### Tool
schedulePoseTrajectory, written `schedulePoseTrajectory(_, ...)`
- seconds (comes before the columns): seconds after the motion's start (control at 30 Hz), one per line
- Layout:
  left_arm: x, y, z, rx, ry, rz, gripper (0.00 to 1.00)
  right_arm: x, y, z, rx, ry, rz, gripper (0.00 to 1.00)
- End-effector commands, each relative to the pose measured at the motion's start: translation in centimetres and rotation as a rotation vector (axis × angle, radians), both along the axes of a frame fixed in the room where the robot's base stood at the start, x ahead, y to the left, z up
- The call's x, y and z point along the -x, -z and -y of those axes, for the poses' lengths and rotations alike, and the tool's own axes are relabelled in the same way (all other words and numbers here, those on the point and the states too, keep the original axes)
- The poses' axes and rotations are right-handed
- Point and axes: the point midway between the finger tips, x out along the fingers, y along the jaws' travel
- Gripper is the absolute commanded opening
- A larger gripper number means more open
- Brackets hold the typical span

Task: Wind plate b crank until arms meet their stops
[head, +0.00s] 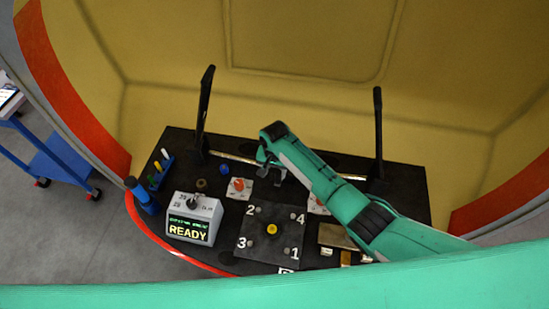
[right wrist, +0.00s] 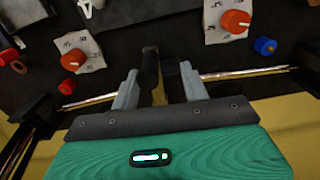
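My right gripper (head: 270,172) reaches over the middle of the dark bench in the head view. In the right wrist view its two grey fingers (right wrist: 160,88) are apart. A dark upright piece (right wrist: 150,66) shows between them, clear of both; I cannot tell whether it is the crank. Two black arms stand up at the back, a left one (head: 205,108) and a right one (head: 378,130). White plates with orange-red knobs lie on the bench, one left (head: 238,188) and one right (head: 316,204), partly hidden by my arm. Plate letters are unreadable. My left gripper is out of view.
A grey box (head: 190,218) with a READY display stands front left. A dark numbered panel (head: 272,246) with a yellow centre lies front middle. A blue knob (head: 224,169), a blue holder (head: 160,170) and a blue bottle (head: 141,193) are at left. Yellow walls enclose the back.

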Motion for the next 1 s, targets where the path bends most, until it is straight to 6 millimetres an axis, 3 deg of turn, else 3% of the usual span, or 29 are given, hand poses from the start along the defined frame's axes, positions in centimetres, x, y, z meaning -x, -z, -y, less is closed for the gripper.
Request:
schedulePoseTrajectory(0.4,0.0,1.5,0.1,0.001,0.000,0.000,0.55,-0.1,-8.4,-0.1,-0.006,-0.002,0.007,0.43)
schedulePoseTrajectory(0.6,0.0,2.1,0.1,0.001,0.000,0.001,0.55,-0.1,-11.5,-0.1,-0.004,-0.001,0.004,0.43)
schedulePoseTrajectory(1.0,0.0,2.1,0.1,0.001,0.000,0.001,0.55,0.0,-12.6,0.0,-0.003,-0.001,0.001,0.43)
